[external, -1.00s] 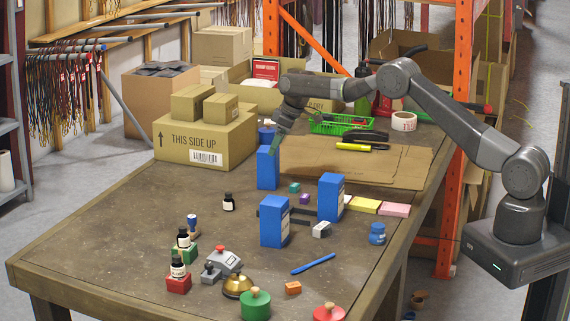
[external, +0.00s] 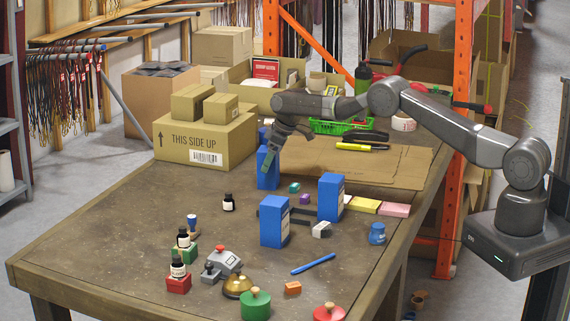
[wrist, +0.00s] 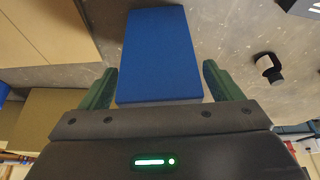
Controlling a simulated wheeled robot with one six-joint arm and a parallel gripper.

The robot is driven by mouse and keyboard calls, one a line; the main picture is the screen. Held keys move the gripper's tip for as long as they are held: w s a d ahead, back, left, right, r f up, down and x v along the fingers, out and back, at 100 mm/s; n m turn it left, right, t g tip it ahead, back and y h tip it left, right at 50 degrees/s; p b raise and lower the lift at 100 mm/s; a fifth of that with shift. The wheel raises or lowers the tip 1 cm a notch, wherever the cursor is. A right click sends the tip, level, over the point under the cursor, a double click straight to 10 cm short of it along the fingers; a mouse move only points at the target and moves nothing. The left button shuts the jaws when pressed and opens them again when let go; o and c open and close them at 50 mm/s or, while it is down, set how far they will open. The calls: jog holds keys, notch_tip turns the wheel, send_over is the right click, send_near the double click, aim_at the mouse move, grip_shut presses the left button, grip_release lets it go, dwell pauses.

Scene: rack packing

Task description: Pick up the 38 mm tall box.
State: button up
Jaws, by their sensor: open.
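The far blue box (external: 268,180) stands beside the cardboard carton, the near blue box (external: 274,222) is mid-bench, and the right blue box (external: 331,198) is by the sticky notes. I cannot tell from the pictures which is 38 mm tall. My gripper (external: 272,158) is open at the far blue box, with a green finger across its upper part. In the wrist view, the blue box (wrist: 158,55) lies between the two open fingers of my gripper (wrist: 160,75), with gaps on both sides.
A cardboard carton (external: 190,140) stands close to the left of the far box. A black-capped bottle (external: 228,202) and small coloured blocks (external: 295,187) are nearby. A flat cardboard sheet (external: 390,165) lies to the right. The bench's left front is mostly clear.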

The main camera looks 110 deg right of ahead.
jog(key=shift+r, duration=0.1)
jog(key=c, duration=1.4)
